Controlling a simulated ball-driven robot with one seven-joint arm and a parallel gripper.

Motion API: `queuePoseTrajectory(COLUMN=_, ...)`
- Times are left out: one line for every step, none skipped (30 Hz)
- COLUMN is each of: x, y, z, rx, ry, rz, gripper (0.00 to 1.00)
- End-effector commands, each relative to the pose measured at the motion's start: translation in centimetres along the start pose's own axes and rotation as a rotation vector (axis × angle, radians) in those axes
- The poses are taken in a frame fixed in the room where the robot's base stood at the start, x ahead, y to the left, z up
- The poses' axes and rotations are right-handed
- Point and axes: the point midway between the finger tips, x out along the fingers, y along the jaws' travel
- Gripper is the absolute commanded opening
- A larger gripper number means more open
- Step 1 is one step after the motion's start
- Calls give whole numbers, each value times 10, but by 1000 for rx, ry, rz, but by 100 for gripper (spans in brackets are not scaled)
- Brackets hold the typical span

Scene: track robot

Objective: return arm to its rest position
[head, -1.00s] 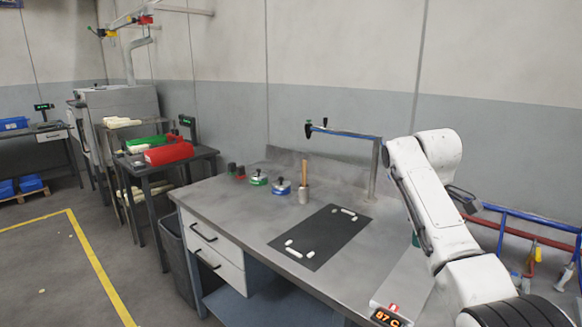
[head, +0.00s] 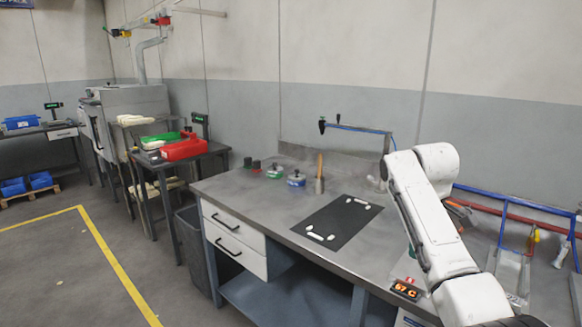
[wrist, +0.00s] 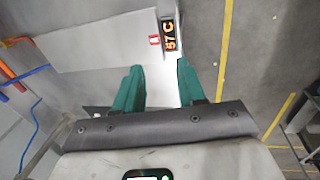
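My white arm (head: 428,215) stands raised and folded at the right of the head view, in front of the grey workbench (head: 262,202). My gripper (wrist: 158,88) shows in the wrist view as two teal fingers with a clear gap between them. It is open and nothing is between the fingers. Beyond the fingertips lie a pale surface and a display reading 57 C (wrist: 169,36). In the head view the gripper is mostly hidden behind the arm. The display also shows in the head view (head: 406,290), at the bench's front right.
A black mat (head: 338,222) with several white pieces lies on the bench. A wooden-handled tool (head: 320,175) and small coloured pots (head: 296,179) stand behind it. Red and green bins (head: 183,148) sit on a side table. Blue and red pipes (head: 515,213) run at right. Floor at left is clear.

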Motion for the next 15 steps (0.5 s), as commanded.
queuePoseTrajectory(x=6, y=-4, z=-1, rx=3, ry=3, rz=-1, gripper=40)
queuePoseTrajectory(x=9, y=-6, z=-1, rx=6, ry=4, rz=-3, gripper=40)
queuePoseTrajectory(x=14, y=-9, z=-1, rx=10, ry=6, rz=-5, gripper=40)
queuePoseTrajectory(x=19, y=-12, z=0, rx=15, ry=7, rz=-7, gripper=40)
queuePoseTrajectory(x=23, y=-15, z=0, rx=20, ry=9, rz=-9, gripper=40)
queuePoseTrajectory(x=30, y=-20, z=0, rx=27, ry=11, rz=-12, gripper=40)
queuePoseTrajectory(x=35, y=-23, z=1, rx=32, ry=13, rz=-14, gripper=40)
queuePoseTrajectory(x=41, y=-27, z=1, rx=38, ry=15, rz=-17, gripper=40)
queuePoseTrajectory(x=48, y=-32, z=2, rx=48, ry=18, rz=-20, gripper=40)
queuePoseTrajectory(x=55, y=-36, z=3, rx=55, ry=20, rz=-24, gripper=40)
queuePoseTrajectory(x=61, y=-41, z=4, rx=62, ry=22, rz=-27, gripper=40)
queuePoseTrajectory(x=69, y=-47, z=6, rx=74, ry=25, rz=-31, gripper=40)
queuePoseTrajectory(x=77, y=-53, z=7, rx=83, ry=27, rz=-35, gripper=40)
queuePoseTrajectory(x=85, y=-60, z=9, rx=92, ry=29, rz=-39, gripper=40)
queuePoseTrajectory(x=96, y=-69, z=12, rx=108, ry=32, rz=-45, gripper=40)
